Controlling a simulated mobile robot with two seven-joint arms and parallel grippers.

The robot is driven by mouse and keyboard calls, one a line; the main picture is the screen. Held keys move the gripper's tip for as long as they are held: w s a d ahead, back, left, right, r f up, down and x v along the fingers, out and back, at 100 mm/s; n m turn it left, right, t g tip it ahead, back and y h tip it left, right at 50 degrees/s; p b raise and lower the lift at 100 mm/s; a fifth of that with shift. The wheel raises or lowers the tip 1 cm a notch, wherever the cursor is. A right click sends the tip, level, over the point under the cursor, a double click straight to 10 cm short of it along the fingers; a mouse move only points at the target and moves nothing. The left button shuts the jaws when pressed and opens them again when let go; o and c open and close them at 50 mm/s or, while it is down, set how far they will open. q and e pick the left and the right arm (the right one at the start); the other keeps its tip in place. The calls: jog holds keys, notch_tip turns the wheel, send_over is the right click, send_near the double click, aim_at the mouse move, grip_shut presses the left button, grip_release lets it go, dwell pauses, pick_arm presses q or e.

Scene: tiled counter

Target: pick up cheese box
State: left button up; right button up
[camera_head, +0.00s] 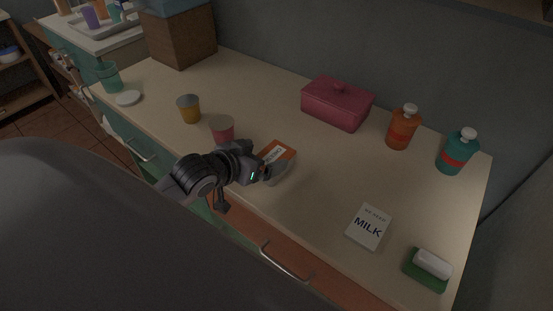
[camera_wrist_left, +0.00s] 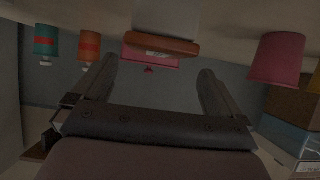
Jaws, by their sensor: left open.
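The cheese box appears to be the small orange box with a white label (camera_head: 277,153), lying on the counter near its front edge. My left gripper (camera_head: 268,172) is right beside the box on its near side and partly covers it. In the left wrist view, which looks upside down, the orange box (camera_wrist_left: 160,46) lies ahead of the fingers, roughly centred between them. My left gripper (camera_wrist_left: 158,66) is open and nothing is between its fingers. Contact with the box cannot be told. My right gripper is not in view.
A red cup (camera_head: 222,129) stands close to the left of my gripper, with a yellow can (camera_head: 189,109) beyond. A pink lidded box (camera_head: 337,104), orange bottle (camera_head: 402,128) and teal bottle (camera_head: 456,152) stand behind. A milk carton (camera_head: 368,227) and sponge (camera_head: 425,270) are right. Mid-counter is clear.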

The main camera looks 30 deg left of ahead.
aim_at(271, 158)
pick_arm(q)
jog(key=shift+w+d+f, duration=0.1)
jog(key=shift+w+f, duration=0.25)
jog(key=shift+f, duration=0.15)
jog(key=shift+s+f+x, duration=0.1)
jog(key=shift+f+x, duration=0.05)
jog(key=shift+x, duration=0.95)
jog(key=shift+s+f+x, duration=0.1)
jog(key=shift+f+x, duration=0.1)
jog(key=shift+x, duration=0.9)
jog(key=shift+d, duration=0.1)
jog(key=c, duration=1)
jog(key=shift+r, duration=0.1)
jog(key=shift+c, duration=1.2)
